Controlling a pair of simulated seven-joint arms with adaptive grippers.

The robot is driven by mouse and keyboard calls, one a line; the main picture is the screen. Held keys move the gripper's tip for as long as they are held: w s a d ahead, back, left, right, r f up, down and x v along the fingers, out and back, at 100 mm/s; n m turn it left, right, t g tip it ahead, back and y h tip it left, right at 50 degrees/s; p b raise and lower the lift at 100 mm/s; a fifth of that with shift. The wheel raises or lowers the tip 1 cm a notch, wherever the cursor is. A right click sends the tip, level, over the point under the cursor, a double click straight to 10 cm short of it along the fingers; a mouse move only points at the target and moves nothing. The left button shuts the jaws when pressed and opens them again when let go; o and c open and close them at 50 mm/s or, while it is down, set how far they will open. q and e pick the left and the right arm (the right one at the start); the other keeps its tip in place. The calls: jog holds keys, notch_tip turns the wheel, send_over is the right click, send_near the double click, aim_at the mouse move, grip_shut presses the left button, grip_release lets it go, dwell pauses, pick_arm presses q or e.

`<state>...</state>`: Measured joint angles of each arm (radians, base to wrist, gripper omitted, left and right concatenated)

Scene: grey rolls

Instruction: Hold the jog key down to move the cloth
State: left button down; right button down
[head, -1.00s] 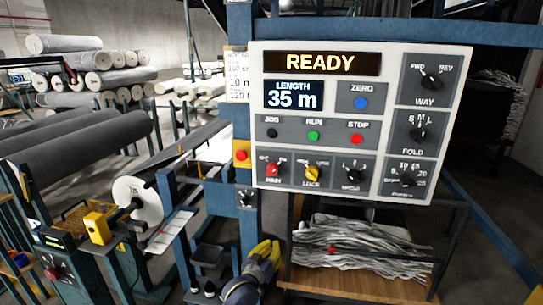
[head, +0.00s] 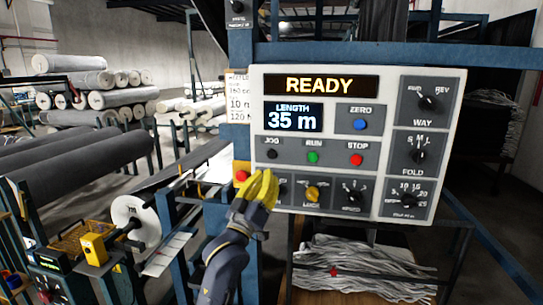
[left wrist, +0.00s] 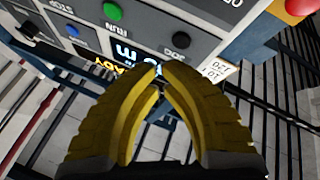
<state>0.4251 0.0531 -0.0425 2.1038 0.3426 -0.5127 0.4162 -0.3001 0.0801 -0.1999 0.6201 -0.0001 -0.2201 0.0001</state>
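The jog key (head: 271,154) is a small black button on the pale control panel (head: 443,78), left of the green RUN and red STOP keys. The panel's displays read READY and 35 m. My left gripper (head: 264,180), with yellow fingers, is in front of the panel's lower left, just below the jog key, and hides the knob there. In the left wrist view the fingertips (left wrist: 161,70) come together with nothing between them, and the jog key (left wrist: 181,40) is beyond them, apart in the picture. My right gripper is not in view. The cloth moved by this key cannot be told for certain.
A red button (head: 241,176) on a yellow box is close left of my left gripper. A blue post (head: 240,50) stands left of the panel. Folded grey cloth (head: 360,268) lies on a shelf below. Grey rolls (head: 75,160) lie at the left.

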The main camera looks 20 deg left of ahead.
pick_arm(q)
jog(key=shift+t+h, duration=0.3)
jog(key=shift+t, duration=0.2)
jog(key=s+r, duration=0.1)
jog(key=r, duration=0.2)
jog(key=s+r, duration=0.1)
jog(key=shift+s+r, duration=0.35)
jog(key=shift+r, duration=0.05)
send_near(276, 142)
jog(key=shift+s+r+x, duration=0.15)
jog(key=shift+r+x, duration=0.05)
jog(key=shift+x, duration=1)
jog(key=shift+s+r+x, duration=0.15)
jog(key=shift+x, duration=1.1)
jog(key=shift+w, duration=0.85)
dwell(3.1)
